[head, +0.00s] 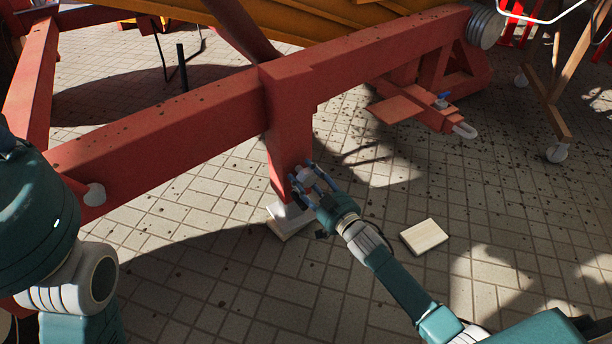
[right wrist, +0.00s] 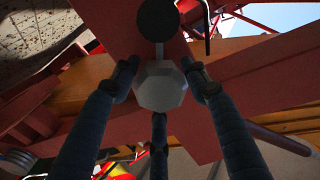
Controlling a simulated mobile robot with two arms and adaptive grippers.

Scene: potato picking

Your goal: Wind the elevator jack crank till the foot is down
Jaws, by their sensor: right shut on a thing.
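The jack is a red upright leg (head: 286,140) under the long red beam. Its pale foot (head: 289,214) is at the bottom, over or on a light block; I cannot tell whether they touch. My right gripper (head: 305,182) is at the leg's lower front. In the right wrist view its three dark fingers (right wrist: 160,92) are closed around a pale faceted crank part (right wrist: 160,86). A dark round knob (right wrist: 158,18) on a short rod stands beyond it. The foot is hidden in that view. My left arm shows at the left, its gripper out of view.
The red beam (head: 160,120) crosses above the leg. A loose light board (head: 424,236) lies on the paving right of my right forearm. A red bracket with a grey shackle (head: 464,130) juts out at the right. A wheeled wooden frame (head: 553,110) stands farther right.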

